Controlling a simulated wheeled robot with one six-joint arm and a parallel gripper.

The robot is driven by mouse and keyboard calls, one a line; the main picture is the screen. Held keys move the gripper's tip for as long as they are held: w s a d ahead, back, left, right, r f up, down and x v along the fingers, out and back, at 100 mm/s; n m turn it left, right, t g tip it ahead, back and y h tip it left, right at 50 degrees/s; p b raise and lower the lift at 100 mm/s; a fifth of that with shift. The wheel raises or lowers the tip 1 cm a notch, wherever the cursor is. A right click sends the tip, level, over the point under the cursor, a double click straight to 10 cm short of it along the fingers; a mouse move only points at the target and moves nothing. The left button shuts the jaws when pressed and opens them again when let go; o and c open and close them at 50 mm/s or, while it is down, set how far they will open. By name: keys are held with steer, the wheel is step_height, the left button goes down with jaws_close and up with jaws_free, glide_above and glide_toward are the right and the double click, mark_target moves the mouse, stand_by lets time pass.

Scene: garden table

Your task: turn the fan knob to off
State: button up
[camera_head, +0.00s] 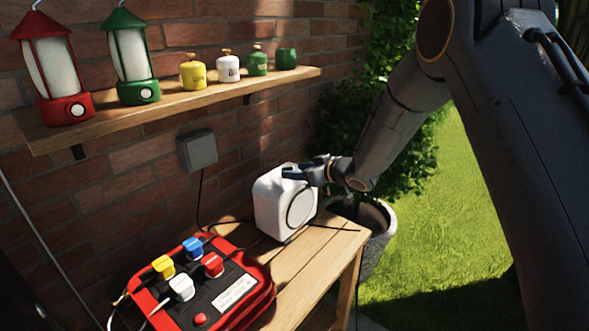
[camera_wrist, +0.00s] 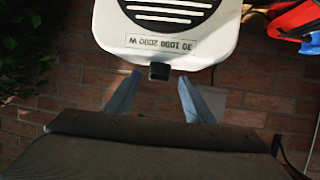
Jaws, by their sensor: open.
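The white fan heater (camera_head: 278,207) stands on the wooden bench against the brick wall. In the wrist view the fan heater (camera_wrist: 205,42) appears upside down, with a dark slotted grille and an upside-down label that includes "1000 2000 W". Its small black knob (camera_wrist: 160,71) sticks out beside the label. My gripper (camera_wrist: 159,80) is open, with one blue-grey finger on each side of the knob and visible gaps to it. I cannot tell the knob's setting. In the head view my gripper (camera_head: 300,173) is at the heater's upper right and the knob is hidden.
A red power box (camera_head: 250,309) with several coloured plugs sits left of the heater on the bench (camera_head: 322,243). A shelf (camera_head: 210,98) above holds lanterns, canisters and a green mug. A plant pot (camera_head: 377,220) stands beyond the bench's right end. Open lawn lies right.

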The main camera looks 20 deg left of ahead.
steer(key=shift+p+x, duration=0.35)
steer(key=shift+x, duration=1.35)
